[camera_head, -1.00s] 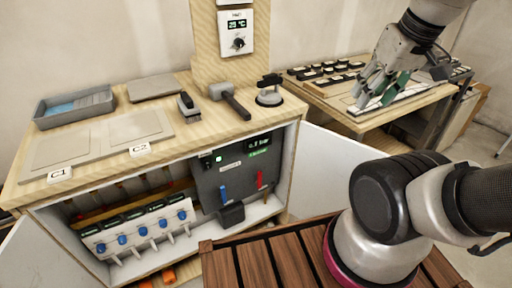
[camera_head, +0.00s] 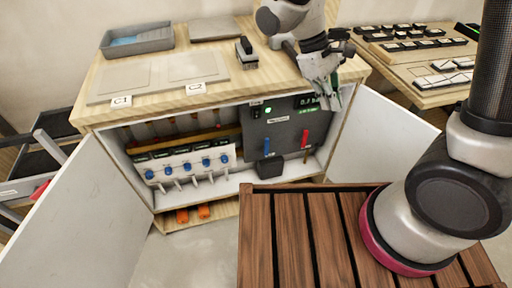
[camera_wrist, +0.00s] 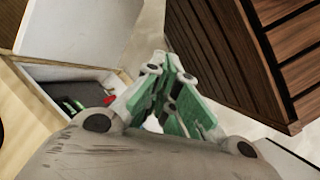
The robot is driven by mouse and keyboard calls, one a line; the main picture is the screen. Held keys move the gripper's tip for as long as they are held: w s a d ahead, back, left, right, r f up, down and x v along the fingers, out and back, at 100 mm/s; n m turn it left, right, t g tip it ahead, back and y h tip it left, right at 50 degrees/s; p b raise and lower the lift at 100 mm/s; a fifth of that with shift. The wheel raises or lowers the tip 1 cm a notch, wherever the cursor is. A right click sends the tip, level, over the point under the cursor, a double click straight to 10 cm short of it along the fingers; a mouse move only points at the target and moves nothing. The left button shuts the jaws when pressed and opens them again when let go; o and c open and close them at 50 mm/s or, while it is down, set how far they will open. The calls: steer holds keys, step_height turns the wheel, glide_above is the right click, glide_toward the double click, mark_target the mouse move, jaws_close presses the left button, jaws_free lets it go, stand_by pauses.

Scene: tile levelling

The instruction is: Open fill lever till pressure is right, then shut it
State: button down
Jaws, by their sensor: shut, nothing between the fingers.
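A dark grey panel (camera_head: 257,130) stands inside the open cabinet and carries a blue lever (camera_head: 267,147) and a red lever (camera_head: 304,138). Which is the fill lever I cannot tell from the small labels. A pressure display (camera_head: 307,101) at the panel's top right is partly covered by my gripper; its digits are too small to read surely. A green light (camera_head: 267,110) is lit at the top left. My gripper (camera_head: 334,102) is shut and empty at the cabinet's upper right edge, apart from both levers. The wrist view shows its green-padded fingers (camera_wrist: 178,70) and a bit of red (camera_wrist: 109,100) in the cabinet.
Open white doors (camera_head: 95,225) flank the cabinet. Several blue-knobbed valves (camera_head: 185,170) sit at its left. A slatted wooden surface (camera_head: 320,230) lies in front. The worktop holds a grey tray (camera_head: 137,40), tiles and a black-and-grey tool (camera_head: 245,52).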

steer(key=w+a+f+n+t+h, duration=0.1)
steer(key=a+f+n+t+h, duration=0.15)
steer(key=a+f, duration=0.4)
steer(key=w+a+f+n+t+h, duration=0.15)
steer(key=a+f+h, duration=0.25)
steer(key=f, duration=0.6)
steer(key=n+t, duration=0.3)
steer(key=t, duration=0.8)
glide_toward(266, 145)
steer(key=s+d+f, duration=0.1)
steer(key=s+f, duration=0.2)
steer(key=s, duration=0.3)
steer(key=w+a+r+m+t+y, duration=0.2)
steer(key=a+m+t, duration=0.1)
steer(key=a, duration=0.4)
steer(key=shift+m, duration=0.5)
steer(key=shift+w+r, duration=0.1)
steer(key=shift+w, duration=0.1)
steer(key=x, duration=1)
steer(key=shift+w, duration=0.2)
steer(key=shift+w+d, duration=0.15)
steer(key=shift+d, duration=0.75)
steer(key=shift+w+d, duration=0.2)
steer(key=shift+d, duration=0.65)
